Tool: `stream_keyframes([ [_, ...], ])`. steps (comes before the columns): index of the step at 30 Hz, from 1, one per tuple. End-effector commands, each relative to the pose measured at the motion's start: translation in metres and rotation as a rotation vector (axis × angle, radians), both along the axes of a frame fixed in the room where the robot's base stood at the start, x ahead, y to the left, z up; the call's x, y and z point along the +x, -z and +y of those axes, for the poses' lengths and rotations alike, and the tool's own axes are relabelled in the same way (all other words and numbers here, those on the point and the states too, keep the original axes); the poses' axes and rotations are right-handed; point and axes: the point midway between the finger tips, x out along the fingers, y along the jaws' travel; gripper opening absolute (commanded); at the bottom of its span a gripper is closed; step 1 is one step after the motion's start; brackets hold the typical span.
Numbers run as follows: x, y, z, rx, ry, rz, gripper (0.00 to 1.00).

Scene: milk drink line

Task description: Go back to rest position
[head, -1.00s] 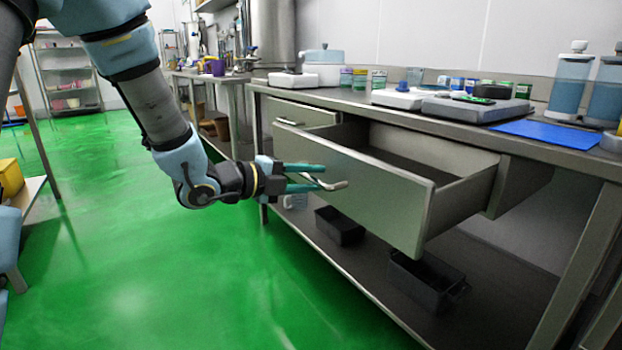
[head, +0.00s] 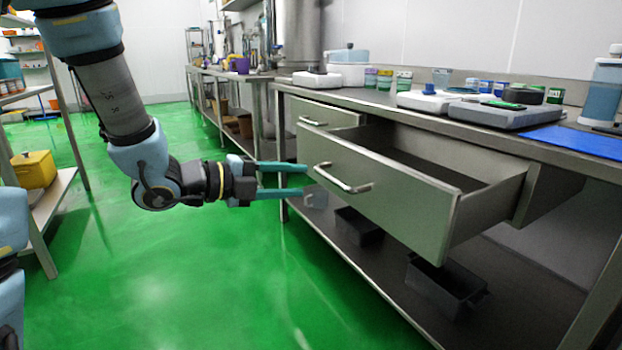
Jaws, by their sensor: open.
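My gripper (head: 304,180) is open and empty in the middle of the head view. Its two teal fingers point right, toward the pulled-out drawer (head: 400,205). The drawer's metal handle (head: 343,179) is in full view, and the fingertips are to its left, apart from it. The drawer stands open under the steel counter (head: 455,127), and its inside looks empty where I can see it. My arm comes down from the top left.
A shut drawer (head: 322,115) is beside the open one. Dark bins (head: 440,287) stand on the lower shelf (head: 375,290). A blue mat (head: 575,141) and devices lie on the counter. A yellow box (head: 33,169) is on a left shelf. Green floor (head: 190,280) is clear.

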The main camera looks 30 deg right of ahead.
Motion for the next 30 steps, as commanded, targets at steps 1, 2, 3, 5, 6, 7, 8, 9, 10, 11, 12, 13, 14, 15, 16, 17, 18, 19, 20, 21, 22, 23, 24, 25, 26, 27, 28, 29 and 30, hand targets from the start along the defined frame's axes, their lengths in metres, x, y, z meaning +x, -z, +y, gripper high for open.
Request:
stream_keyframes([
  [1, 0.0, -0.001, 0.004, 0.0, -0.001, 0.0, 0.46],
  [2, 0.0, -0.001, 0.006, 0.0, 0.0, 0.0, 0.46],
  [3, 0.0, -0.002, 0.007, 0.0, 0.0, 0.001, 0.46],
  [5, 0.0, -0.002, 0.008, 0.0, 0.001, 0.001, 0.46],
  [6, 0.0, -0.002, 0.009, 0.0, 0.001, 0.001, 0.46],
  [7, 0.0, -0.002, 0.009, 0.0, 0.001, 0.001, 0.46],
  [8, 0.0, -0.002, 0.009, 0.0, 0.001, 0.001, 0.46],
  [9, 0.0, -0.002, 0.009, 0.0, 0.001, 0.001, 0.46],
  [10, 0.0, -0.002, 0.009, 0.0, 0.001, 0.0, 0.46],
  [11, 0.0, -0.002, 0.009, 0.0, 0.001, 0.0, 0.46],
  [12, 0.0, -0.002, 0.009, 0.0, 0.001, 0.0, 0.46],
  [13, 0.0, -0.002, 0.009, 0.0, 0.001, 0.0, 0.46],
  [14, 0.0, -0.002, 0.009, 0.0, 0.001, 0.0, 0.46],
  [15, 0.0, -0.002, 0.008, 0.0, 0.001, 0.0, 0.46],
  [16, 0.0, -0.002, 0.008, 0.0, 0.001, 0.0, 0.46],
  [17, 0.0, -0.002, 0.008, 0.0, 0.001, 0.0, 0.46],
  [18, 0.0, -0.002, 0.008, 0.0, 0.001, 0.0, 0.46],
  [19, 0.001, -0.001, 0.009, 0.001, -0.001, 0.002, 0.46],
  [20, 0.002, -0.001, 0.009, 0.005, -0.009, 0.004, 0.46],
  [21, 0.007, 0.0, 0.011, 0.015, -0.03, 0.013, 0.46],
  [22, 0.012, 0.002, 0.013, 0.028, -0.056, 0.023, 0.46],
  [23, 0.02, 0.004, 0.016, 0.046, -0.095, 0.042, 0.46],
  [24, 0.034, 0.009, 0.023, 0.076, -0.163, 0.073, 0.46],
  [25, 0.046, 0.013, 0.029, 0.101, -0.227, 0.105, 0.46],
  [26, 0.059, 0.018, 0.038, 0.129, -0.302, 0.144, 0.46],
  [27, 0.079, 0.024, 0.054, 0.168, -0.419, 0.208, 0.46],
  [28, 0.093, 0.03, 0.068, 0.194, -0.514, 0.263, 0.46],
  [29, 0.107, 0.036, 0.084, 0.218, -0.617, 0.326, 0.46],
  [30, 0.123, 0.043, 0.108, 0.241, -0.757, 0.415, 0.46],
])
